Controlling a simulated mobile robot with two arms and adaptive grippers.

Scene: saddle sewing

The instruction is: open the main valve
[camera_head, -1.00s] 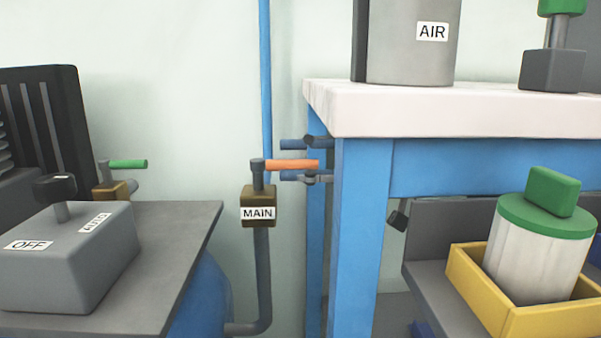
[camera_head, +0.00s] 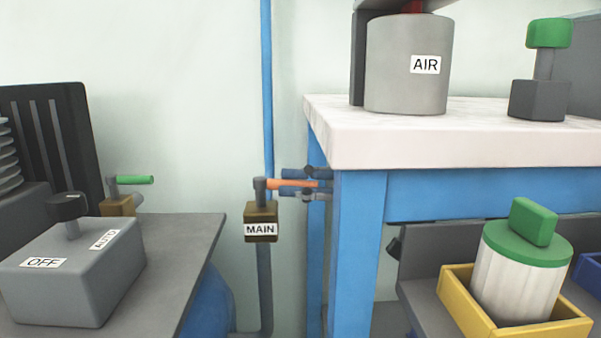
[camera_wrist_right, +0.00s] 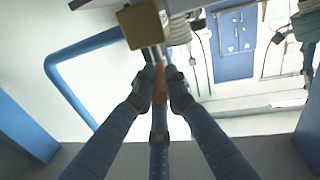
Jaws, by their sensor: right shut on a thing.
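The main valve (camera_head: 261,222) is a brown block labelled MAIN on a vertical pipe. Its orange handle (camera_head: 286,184) points right, level, towards the blue table leg. My right gripper (camera_head: 294,182) comes from behind that leg, with one blue-grey finger above and one below the handle's outer part. In the right wrist view my gripper (camera_wrist_right: 161,88) is shut on the orange handle (camera_wrist_right: 159,86), its two fingertips against its sides. The valve's brown block (camera_wrist_right: 143,24) shows beyond. My left gripper is in no view.
A blue table leg (camera_head: 356,250) and white tabletop (camera_head: 450,145) stand right of the valve and hide most of my right arm. A grey switch box (camera_head: 70,275) and a green-handled valve (camera_head: 121,204) are at left. A yellow bin (camera_head: 465,300) sits at lower right.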

